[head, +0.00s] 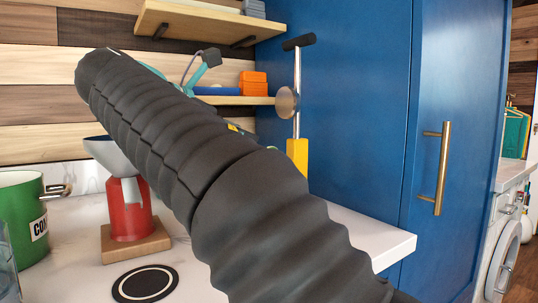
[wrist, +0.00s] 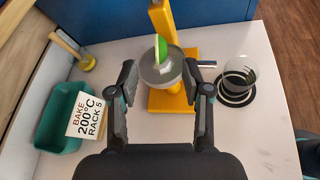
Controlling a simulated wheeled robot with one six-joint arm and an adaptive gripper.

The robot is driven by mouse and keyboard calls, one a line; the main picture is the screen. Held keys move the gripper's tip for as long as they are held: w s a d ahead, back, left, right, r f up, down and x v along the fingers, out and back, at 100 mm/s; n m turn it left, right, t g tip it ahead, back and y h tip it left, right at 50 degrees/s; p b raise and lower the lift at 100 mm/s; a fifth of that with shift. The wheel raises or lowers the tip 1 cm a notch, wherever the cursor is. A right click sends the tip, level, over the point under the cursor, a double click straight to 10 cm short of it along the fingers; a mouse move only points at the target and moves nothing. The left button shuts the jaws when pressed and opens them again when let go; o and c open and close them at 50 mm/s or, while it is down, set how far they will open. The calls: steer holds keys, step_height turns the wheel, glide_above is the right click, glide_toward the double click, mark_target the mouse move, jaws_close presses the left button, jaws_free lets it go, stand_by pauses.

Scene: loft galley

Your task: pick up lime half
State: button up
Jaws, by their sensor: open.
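The lime half (wrist: 162,48) shows in the wrist view as a green rind with a pale cut side, standing on edge. It appears at the far edge of a round grey cup (wrist: 160,72) on a yellow press stand (wrist: 178,101); whether it touches the cup is unclear. My gripper (wrist: 160,80) is open, with one finger on each side of the grey cup and nothing visibly held. The lime half lies a little beyond the fingertips in the picture. In the head view my arm hides the lime half and most of the press; its yellow column (head: 297,158) shows.
In the wrist view, a teal tray (wrist: 50,125) with a baking card (wrist: 87,116) stands left. A clear glass (wrist: 240,72) on a black coaster stands right. The counter's front right is clear.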

steer(key=x, duration=0.7)
steer(key=shift+a+f, duration=0.1)
steer(key=shift+f, duration=0.05)
steer(key=shift+b+x, duration=0.55)
steer(key=shift+x, duration=2.2)
steer(key=shift+f, duration=0.1)
jaws_close()
